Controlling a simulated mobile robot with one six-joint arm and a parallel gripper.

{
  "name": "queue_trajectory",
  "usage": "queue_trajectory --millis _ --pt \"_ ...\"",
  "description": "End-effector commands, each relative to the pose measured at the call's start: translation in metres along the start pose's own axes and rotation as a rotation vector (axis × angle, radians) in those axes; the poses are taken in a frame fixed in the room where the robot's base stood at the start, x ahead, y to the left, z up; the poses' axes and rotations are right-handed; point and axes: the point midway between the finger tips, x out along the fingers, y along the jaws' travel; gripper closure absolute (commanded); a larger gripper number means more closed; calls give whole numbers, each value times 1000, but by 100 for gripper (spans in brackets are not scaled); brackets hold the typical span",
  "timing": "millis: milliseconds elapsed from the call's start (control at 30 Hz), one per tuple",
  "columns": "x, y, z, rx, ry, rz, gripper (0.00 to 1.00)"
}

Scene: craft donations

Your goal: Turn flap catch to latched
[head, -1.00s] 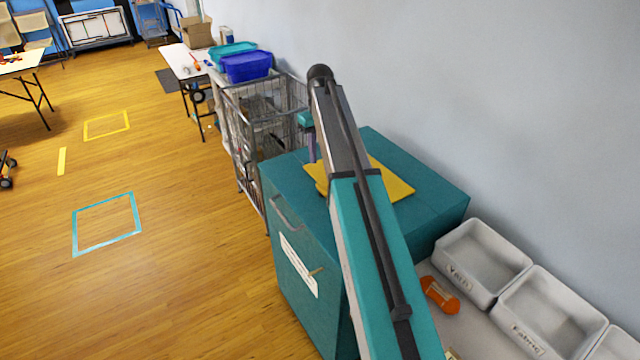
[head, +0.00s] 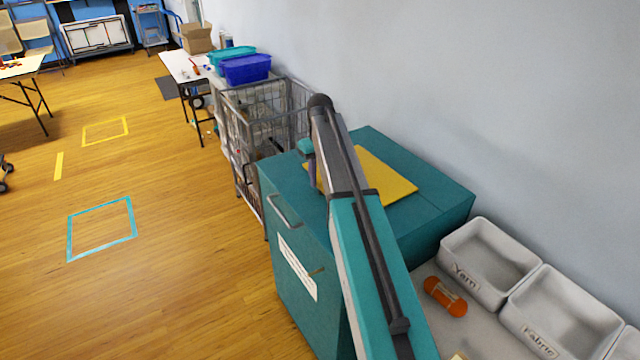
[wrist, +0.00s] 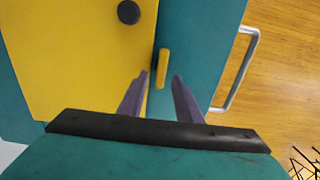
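The teal box (head: 430,190) has a yellow flap (head: 390,177) on its top, partly hidden by my arm in the head view. In the wrist view the yellow flap (wrist: 75,60) fills the left, with a round dark knob (wrist: 129,12). A small yellow catch (wrist: 161,66) lies just beyond the flap's edge, its long side roughly parallel to that edge. My gripper (wrist: 163,77) is open, its two purple fingers on either side of the catch's near end. I cannot tell whether they touch it. In the head view my gripper (head: 312,172) is just over the box top.
A metal handle (head: 283,211), a white label and a small brass-coloured piece (head: 317,271) are on the box front. Grey bins (head: 488,262) and an orange yarn roll (head: 445,296) lie at the right. A wire cart (head: 262,120) stands behind the box. The floor at left is open.

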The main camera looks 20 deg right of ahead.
Motion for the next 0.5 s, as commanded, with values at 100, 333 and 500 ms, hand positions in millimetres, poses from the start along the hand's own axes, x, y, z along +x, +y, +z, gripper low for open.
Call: queue_trajectory --millis 100,333,500 --pt "10 0 0 0 0 0 69" --pt "13 0 0 0 0 0 69" --pt "12 0 0 0 0 0 69"
